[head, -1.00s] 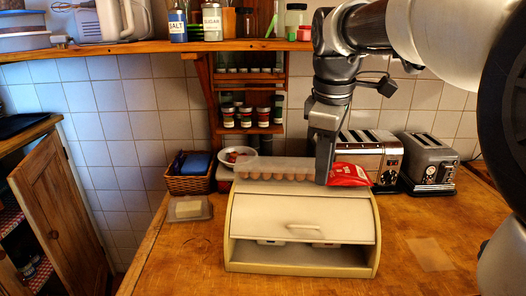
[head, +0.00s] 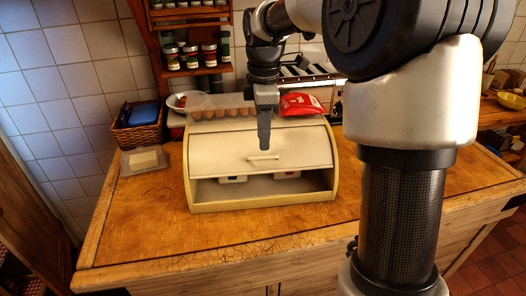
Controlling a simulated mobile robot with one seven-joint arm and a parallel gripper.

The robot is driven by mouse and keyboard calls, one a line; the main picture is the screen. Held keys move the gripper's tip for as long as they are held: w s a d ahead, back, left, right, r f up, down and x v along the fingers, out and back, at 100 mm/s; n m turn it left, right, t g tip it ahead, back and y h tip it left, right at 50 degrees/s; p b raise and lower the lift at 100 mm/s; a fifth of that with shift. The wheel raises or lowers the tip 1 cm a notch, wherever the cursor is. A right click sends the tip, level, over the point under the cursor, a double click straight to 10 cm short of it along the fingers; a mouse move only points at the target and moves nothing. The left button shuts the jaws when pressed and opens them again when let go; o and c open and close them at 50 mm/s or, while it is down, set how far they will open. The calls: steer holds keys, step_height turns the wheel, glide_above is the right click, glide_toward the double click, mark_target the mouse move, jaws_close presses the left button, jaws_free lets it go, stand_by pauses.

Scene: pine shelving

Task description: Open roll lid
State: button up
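The cream bread box with its roll lid (head: 225,157) stands on the wooden counter. The lid is partly raised: its lower edge with the handle (head: 263,158) sits about halfway up the front. An opening shows below it, with small items with blue and red parts (head: 286,175) inside. My gripper (head: 264,146) points down in front of the lid, just above the handle in the picture. I cannot tell whether it touches the lid. Its fingers are seen edge-on, so their opening is hidden.
An egg tray (head: 222,113) and a red packet (head: 301,104) lie on top of the bread box. A butter dish (head: 143,161) and a wicker basket (head: 137,130) stand at left. The counter front (head: 240,232) is clear. A spice shelf (head: 195,50) hangs behind.

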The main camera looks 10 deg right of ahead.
mark_target(263, 157)
step_height(263, 157, down, 5)
steer(key=shift+w+f, duration=0.1)
steer(key=shift+w, duration=0.05)
jaws_close()
stand_by(1.5)
